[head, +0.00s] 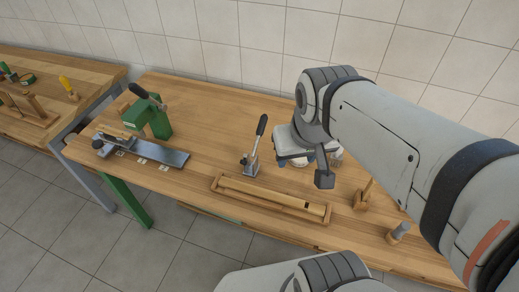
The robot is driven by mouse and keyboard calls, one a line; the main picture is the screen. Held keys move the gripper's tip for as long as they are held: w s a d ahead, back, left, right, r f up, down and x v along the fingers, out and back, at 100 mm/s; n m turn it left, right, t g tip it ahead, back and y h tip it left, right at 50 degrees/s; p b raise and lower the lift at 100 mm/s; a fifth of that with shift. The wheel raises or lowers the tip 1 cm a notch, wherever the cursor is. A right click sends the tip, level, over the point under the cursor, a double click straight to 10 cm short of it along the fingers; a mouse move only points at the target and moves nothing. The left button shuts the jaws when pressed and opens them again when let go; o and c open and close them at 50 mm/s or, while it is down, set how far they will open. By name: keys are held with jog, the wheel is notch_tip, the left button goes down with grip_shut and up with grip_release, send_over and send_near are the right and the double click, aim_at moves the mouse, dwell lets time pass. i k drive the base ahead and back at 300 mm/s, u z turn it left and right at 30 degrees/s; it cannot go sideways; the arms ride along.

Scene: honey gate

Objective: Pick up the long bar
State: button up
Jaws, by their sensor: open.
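The long bar (265,192) is a pale wooden bar with a dark band near its right end. It lies in a shallow wooden tray (222,192) near the front edge of the workbench. My gripper (324,179) is above the bench, to the right of and behind the bar's right end. It is open and apart from the bar. Only part of its jaws shows, and my arm hides some of the bench behind it.
A toggle clamp (252,155) with a black handle stands just behind the tray. A green press (152,115) and a metal plate fixture (150,150) are at the left. Small wooden holders (367,197) stand at the right. The bench's middle left is clear.

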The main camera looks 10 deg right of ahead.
aim_at(305, 206)
jog(key=z, duration=2)
jog(key=k, duration=1.45)
jog(key=u, duration=0.4)
jog(key=i, duration=1)
jog(key=u, duration=0.05)
